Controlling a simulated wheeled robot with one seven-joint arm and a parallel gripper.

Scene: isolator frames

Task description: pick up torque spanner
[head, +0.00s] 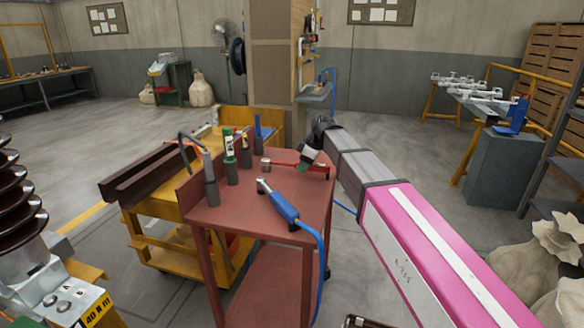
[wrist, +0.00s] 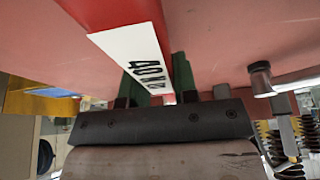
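The torque spanner (head: 318,168) is a slim red bar lying on the red top of the trolley (head: 218,208) in the head view. In the wrist view the torque spanner (wrist: 138,55) is red with a white label reading "40 N m", and it runs down between my finger pieces. My gripper (head: 304,164) is low over the middle of the bar, hiding part of it. In the wrist view the dark green fingers of my gripper (wrist: 160,82) are on either side of the bar. The label covers part of the left finger, so whether they press on it is unclear.
A blue-handled tool (head: 284,207) with a blue hose lies at the trolley's front. A small metal socket (head: 266,164) stands near the spanner's left end. Upright tools, including a green bottle-like one (head: 230,158), stand at the left and back. A yellow cart (head: 160,222) adjoins on the left.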

